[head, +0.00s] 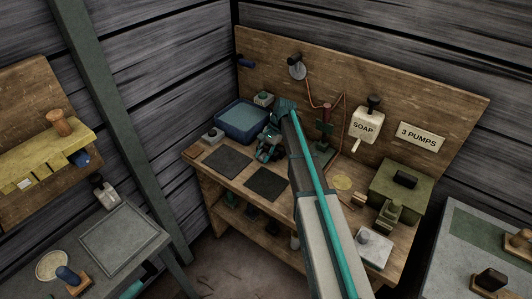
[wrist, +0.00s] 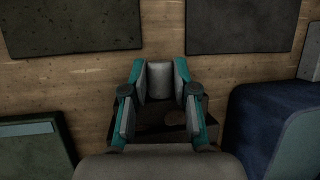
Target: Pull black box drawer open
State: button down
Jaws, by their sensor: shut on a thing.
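My gripper (head: 268,150) is low over the wooden bench, in front of the back board, between the blue bin and the dark mats. In the wrist view my gripper's teal and grey fingers (wrist: 160,78) are shut on a grey, rounded block, which looks like the handle (wrist: 160,83) of the black box drawer. Below it, between the fingers, a dark box (wrist: 150,128) shows, with a brownish patch inside; my gripper hides much of it. I cannot tell how far the drawer is open. In the head view my arm and gripper mostly cover the box.
A blue bin (head: 241,121) stands close by, at right in the wrist view (wrist: 265,120). A green object (wrist: 35,145) lies on the other side. Two dark mats (head: 227,160) (head: 266,184) lie flat toward the bench's front edge.

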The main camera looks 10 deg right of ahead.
jog(key=shift+s+a, duration=0.75)
jog(key=shift+a, duration=0.05)
jog(key=c, duration=0.9)
grip_release()
jog(key=shift+w+d, duration=0.1)
jog(key=v, duration=1.2)
